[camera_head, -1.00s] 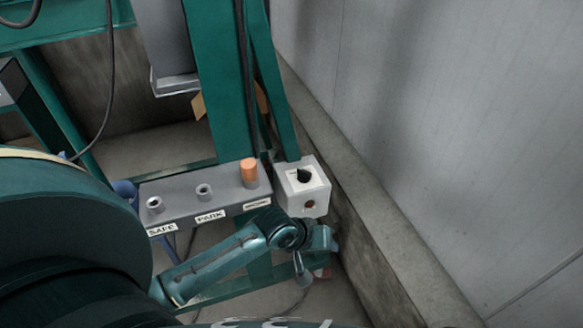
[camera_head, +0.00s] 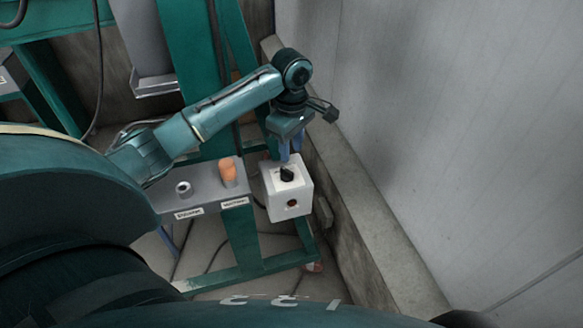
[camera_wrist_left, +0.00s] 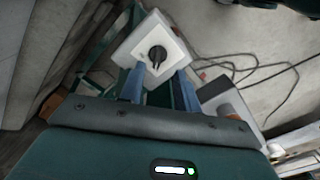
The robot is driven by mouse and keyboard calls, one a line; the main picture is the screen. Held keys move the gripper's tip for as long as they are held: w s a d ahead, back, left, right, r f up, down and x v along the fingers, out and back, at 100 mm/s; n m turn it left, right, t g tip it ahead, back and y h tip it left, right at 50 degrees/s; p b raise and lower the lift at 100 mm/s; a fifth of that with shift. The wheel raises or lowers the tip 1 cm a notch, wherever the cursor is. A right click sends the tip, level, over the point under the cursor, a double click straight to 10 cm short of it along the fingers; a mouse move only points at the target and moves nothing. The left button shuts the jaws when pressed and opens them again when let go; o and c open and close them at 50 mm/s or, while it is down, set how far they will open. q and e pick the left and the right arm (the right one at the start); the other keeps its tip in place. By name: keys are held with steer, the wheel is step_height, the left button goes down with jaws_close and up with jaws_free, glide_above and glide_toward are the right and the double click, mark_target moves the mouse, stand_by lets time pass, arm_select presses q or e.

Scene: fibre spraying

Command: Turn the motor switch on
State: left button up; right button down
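The motor switch is a black rotary knob (camera_head: 287,174) on the top face of a white box (camera_head: 291,203). In the left wrist view the knob (camera_wrist_left: 157,54) sits in the middle of the box's pale face (camera_wrist_left: 136,44). My left gripper (camera_head: 290,154) hangs above the far side of the box, with its blue fingers pointing down. In the left wrist view the fingers (camera_wrist_left: 159,78) are spread apart and empty, with the knob beyond them, lined up with the gap. I cannot tell whether a fingertip touches the box. My right gripper is not in view.
A grey panel (camera_head: 205,200) with an orange peg (camera_head: 228,172) and a metal socket (camera_head: 183,188) stands left of the box. Green frame posts (camera_head: 188,60) rise behind. A concrete ledge (camera_head: 362,220) and a grey wall (camera_head: 450,120) close off the right side.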

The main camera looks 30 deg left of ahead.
mark_target(292, 173)
arm_select(q)
step_height(292, 173, down, 8)
steer(key=shift+c, duration=0.2)
jaws_close()
stand_by(0.4)
